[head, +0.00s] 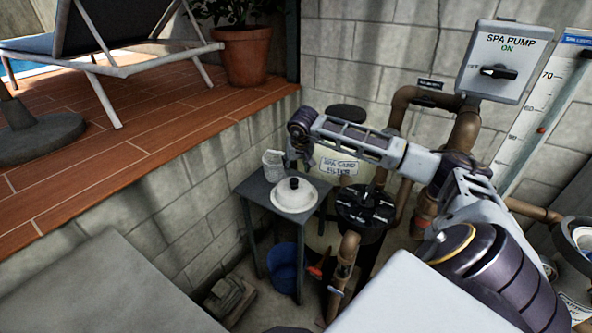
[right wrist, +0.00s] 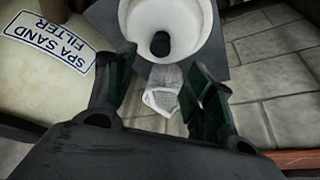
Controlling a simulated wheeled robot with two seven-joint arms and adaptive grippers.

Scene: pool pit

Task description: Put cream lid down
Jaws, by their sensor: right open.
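The cream lid (head: 294,202) is a round, pale disc with a black knob. It rests knob-up on the small grey table (head: 256,191) in the head view, and fills the top of the right wrist view (right wrist: 138,22). My right gripper (head: 301,160) is above the table, apart from the lid, with its fingers pointing down. In the right wrist view its dark fingers (right wrist: 158,78) are spread with nothing held between them. A whitish mesh cup (head: 272,161) stands on the table behind the lid; it also shows beyond the fingers in the right wrist view (right wrist: 163,92). My left gripper is out of view.
The sand filter (head: 338,166) and brown pipes (head: 402,105) stand close to the table's right. A block wall (head: 207,180) borders its left. A blue bucket (head: 283,268) is beneath it. Some bare tabletop shows left of the lid.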

